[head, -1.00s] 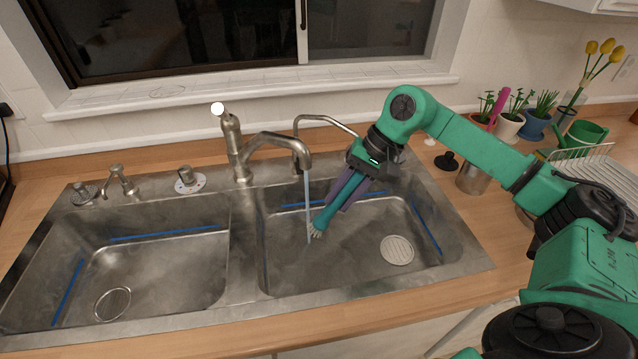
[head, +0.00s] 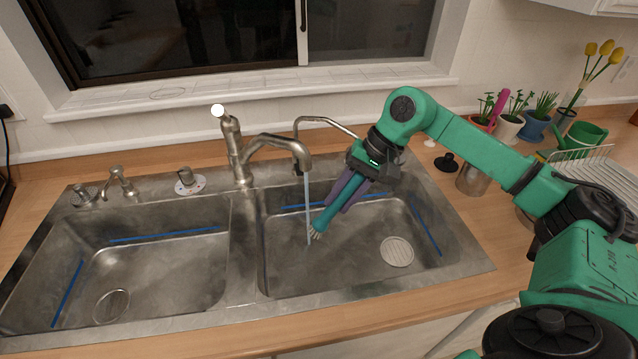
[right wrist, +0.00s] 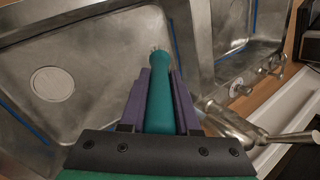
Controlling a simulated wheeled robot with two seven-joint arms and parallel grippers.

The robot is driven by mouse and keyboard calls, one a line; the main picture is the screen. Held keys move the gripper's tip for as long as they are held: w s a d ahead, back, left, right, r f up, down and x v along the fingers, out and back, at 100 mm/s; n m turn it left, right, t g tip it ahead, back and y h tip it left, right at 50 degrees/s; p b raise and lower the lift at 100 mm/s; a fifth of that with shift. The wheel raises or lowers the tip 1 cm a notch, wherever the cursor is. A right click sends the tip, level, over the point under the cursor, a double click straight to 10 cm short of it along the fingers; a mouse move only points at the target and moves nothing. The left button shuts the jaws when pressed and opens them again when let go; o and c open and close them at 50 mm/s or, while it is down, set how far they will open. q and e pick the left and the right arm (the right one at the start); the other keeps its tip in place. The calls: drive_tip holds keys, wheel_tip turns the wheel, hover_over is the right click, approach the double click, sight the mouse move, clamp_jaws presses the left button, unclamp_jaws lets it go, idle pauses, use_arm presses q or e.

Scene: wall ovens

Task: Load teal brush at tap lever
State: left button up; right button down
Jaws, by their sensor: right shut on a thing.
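The teal brush (head: 328,217) is in my right gripper (head: 349,192), which is shut on it above the right sink basin. The brush tilts down to the left, its pale bristles at the water stream (head: 307,205) from the tap; whether they touch it is hard to tell. In the right wrist view the brush (right wrist: 160,100) lies between the purple fingers of my right gripper (right wrist: 160,92), bristles pointing away. The tap (head: 275,143) stands behind the basins, its lever (head: 222,116) upright with a white ball on top. My left gripper is not in view.
The left basin (head: 150,265) is empty. The right basin has a round drain (head: 397,251). A thin second spout (head: 325,121) stands close to my right gripper. A metal cup (head: 472,179), plant pots and a wire rack (head: 590,170) are on the right counter.

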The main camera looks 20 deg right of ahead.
drive_tip(key=s+r+b, duration=0.3)
drive_tip(key=s+r, duration=0.1)
drive_tip(key=s, duration=0.1)
drive_tip(key=shift+a, duration=0.2)
idle(0.3)
